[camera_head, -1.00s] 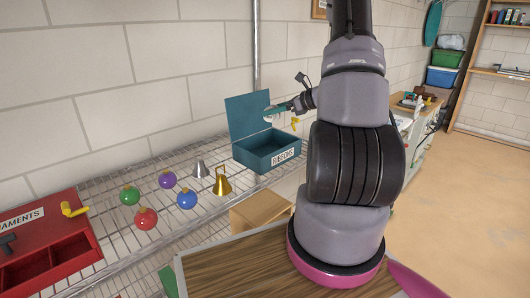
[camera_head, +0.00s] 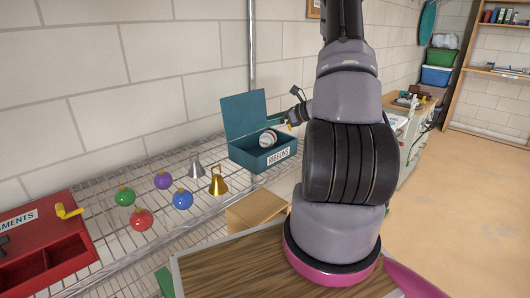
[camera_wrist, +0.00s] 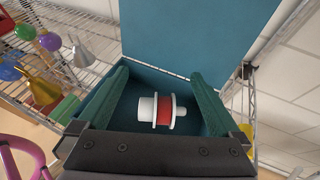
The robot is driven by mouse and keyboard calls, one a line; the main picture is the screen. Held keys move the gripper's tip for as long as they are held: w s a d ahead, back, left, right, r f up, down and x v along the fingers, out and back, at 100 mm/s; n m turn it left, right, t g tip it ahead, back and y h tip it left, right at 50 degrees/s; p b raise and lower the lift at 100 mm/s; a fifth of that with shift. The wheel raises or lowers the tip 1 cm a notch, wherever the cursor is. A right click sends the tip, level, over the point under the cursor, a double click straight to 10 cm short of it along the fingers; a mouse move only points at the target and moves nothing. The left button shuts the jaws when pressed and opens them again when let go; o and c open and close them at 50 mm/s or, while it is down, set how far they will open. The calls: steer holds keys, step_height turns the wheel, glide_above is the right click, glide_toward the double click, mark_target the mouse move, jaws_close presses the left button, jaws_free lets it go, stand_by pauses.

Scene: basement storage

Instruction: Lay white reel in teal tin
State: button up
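The white reel (camera_head: 268,138), with a red band around its middle, lies on its side inside the teal tin (camera_head: 247,151) labelled RIBBONS. The tin's lid stands open at the back. In the wrist view the reel (camera_wrist: 146,107) sits between my two green fingers, with gaps on both sides, over the floor of the tin (camera_wrist: 102,113). My gripper (camera_wrist: 158,72) is open and empty. In the head view my gripper (camera_head: 281,121) is at the tin's right side, partly hidden by my arm.
The tin stands on a wire shelf (camera_head: 150,245). Several coloured baubles (camera_head: 141,220), a silver bell (camera_head: 196,169) and a gold bell (camera_head: 217,184) stand to its left. A red ornaments box (camera_head: 45,262) is at far left. A wooden box (camera_head: 254,211) is in front.

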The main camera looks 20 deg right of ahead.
steer(key=v, duration=1)
steer(key=shift+s+d+r, duration=0.2)
steer(key=shift+s+d, duration=0.05)
steer(key=shift+s, duration=0.05)
steer(key=s+a+r+n+g, duration=0.3)
steer(key=a+r+n, duration=0.3)
steer(key=a, duration=0.2)
steer(key=s+a+r+n+g, duration=0.35)
steer(key=a+r+n, duration=0.25)
steer(key=a, duration=0.3)
steer(key=s+a+r+n+t+h, duration=0.3)
steer(key=s+a+r+n+h, duration=0.2)
steer(key=s+r+n, duration=0.5)
steer(key=shift+s+r+n+h, duration=0.25)
steer(key=shift+s+n+h, duration=0.65)
steer(key=shift+s, duration=0.05)
